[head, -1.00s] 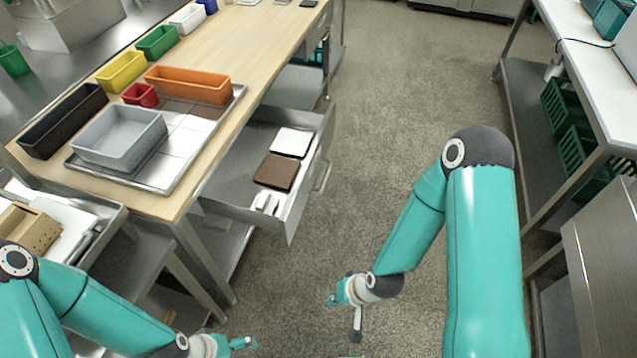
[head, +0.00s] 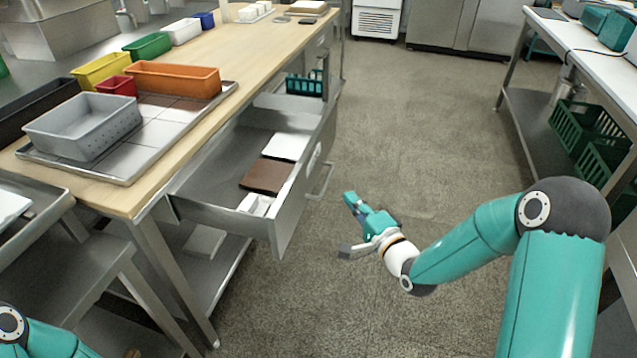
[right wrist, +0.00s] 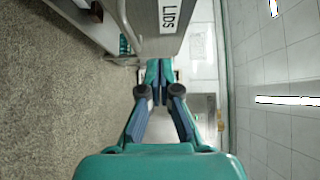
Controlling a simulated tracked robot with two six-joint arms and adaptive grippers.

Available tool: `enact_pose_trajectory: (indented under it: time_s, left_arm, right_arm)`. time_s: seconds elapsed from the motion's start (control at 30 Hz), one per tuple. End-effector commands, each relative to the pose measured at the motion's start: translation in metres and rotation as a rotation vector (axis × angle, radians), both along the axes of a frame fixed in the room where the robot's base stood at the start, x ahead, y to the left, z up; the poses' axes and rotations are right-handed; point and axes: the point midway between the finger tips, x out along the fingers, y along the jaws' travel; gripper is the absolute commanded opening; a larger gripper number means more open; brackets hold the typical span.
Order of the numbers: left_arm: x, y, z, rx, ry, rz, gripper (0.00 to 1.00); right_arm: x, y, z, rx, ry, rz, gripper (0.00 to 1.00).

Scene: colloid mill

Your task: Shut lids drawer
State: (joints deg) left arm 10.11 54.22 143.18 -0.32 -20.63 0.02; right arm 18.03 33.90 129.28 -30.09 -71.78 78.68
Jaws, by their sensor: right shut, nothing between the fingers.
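The lids drawer (head: 285,205) stands pulled out below the wooden worktop in the head view. White and brown flat pieces lie in it. Its front has a bar handle (head: 322,180). In the right wrist view the drawer front (right wrist: 173,45) shows a LIDS label, with the handle (right wrist: 126,22) to its left. My right gripper (head: 357,205) is shut and empty, just right of the drawer front and apart from the handle in the head view. The closed fingers also show in the right wrist view (right wrist: 160,72). My left gripper is out of view.
The worktop (head: 110,195) carries a steel tray (head: 150,165) and several coloured bins. A teal basket (head: 304,85) sits beyond the drawer. A shelved bench (head: 545,115) stands on the right. The floor (head: 430,130) between is clear.

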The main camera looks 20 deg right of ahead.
Motion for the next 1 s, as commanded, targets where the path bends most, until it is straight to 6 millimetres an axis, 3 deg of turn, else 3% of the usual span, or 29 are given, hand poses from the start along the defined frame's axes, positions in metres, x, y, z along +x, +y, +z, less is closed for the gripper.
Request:
enact_pose_trajectory:
  time_s: [0.43,0.67,1.0]
  left_arm:
    - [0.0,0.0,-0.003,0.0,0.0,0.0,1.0]
    - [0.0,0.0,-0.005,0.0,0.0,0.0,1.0]
    - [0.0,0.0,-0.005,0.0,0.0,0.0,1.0]
  right_arm:
    - [0.085,0.02,-0.001,-0.001,0.001,0.003,0.0]
    - [0.099,0.045,-0.001,-0.001,0.004,0.003,0.0]
    - [0.103,0.049,-0.001,-0.001,0.004,-0.001,0.0]
